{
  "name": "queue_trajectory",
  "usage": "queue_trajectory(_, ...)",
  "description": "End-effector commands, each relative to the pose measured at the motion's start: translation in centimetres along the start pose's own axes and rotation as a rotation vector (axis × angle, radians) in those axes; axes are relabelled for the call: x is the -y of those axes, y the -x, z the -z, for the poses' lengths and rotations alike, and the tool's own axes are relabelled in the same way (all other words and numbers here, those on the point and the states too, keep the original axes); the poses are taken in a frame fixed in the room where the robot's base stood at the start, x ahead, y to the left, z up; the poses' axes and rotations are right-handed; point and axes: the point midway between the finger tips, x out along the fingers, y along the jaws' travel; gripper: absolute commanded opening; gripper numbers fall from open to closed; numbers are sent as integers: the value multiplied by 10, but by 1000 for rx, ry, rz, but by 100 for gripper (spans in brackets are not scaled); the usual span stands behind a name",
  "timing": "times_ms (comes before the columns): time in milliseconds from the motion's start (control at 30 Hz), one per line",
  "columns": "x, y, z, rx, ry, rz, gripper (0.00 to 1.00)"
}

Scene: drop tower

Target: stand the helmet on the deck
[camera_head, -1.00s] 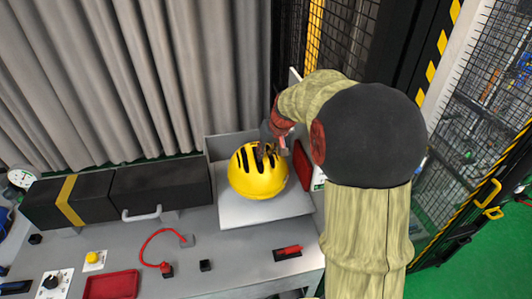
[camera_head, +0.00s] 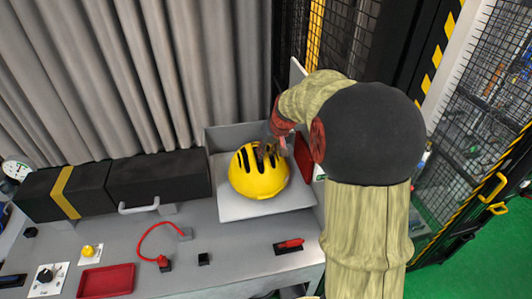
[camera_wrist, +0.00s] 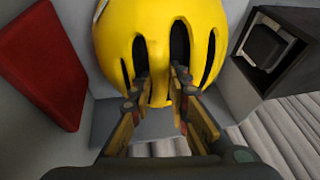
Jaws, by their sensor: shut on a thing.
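The yellow helmet (camera_head: 259,172) with dark vent slots sits dome up over the light grey deck (camera_head: 240,209) at the back of the bench. In the wrist view the helmet (camera_wrist: 165,35) fills the upper middle. My gripper (camera_head: 268,150) reaches it from above and behind. In the wrist view my gripper (camera_wrist: 162,92) has its fingers in two vents, shut on the yellow rib between them. The helmet's lower rim looks close to the deck; I cannot tell whether it touches.
A grey upright panel (camera_head: 225,137) backs the deck, and a dark red pad (camera_head: 304,157) stands at its right. A long black case (camera_head: 160,183) lies to the left. A red tray (camera_head: 106,280), a red cable (camera_head: 150,240) and a red-handled switch (camera_head: 290,245) occupy the bench front.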

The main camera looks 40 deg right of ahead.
Motion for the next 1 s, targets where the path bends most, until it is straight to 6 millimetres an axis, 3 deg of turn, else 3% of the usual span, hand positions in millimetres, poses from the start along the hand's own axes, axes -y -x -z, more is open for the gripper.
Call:
queue_trajectory(33, 0, 1, 1, -2, 0, 0, 0)
queue_trajectory(67, 0, 1, 1, -2, 0, 0, 18)
queue_trajectory(433, 0, 0, 0, -1, 0, 0, 39)
queue_trajectory(767, 0, 0, -1, 1, 0, 0, 39)
queue_trajectory(1000, 0, 28, 1, -3, -1, 0, 39)
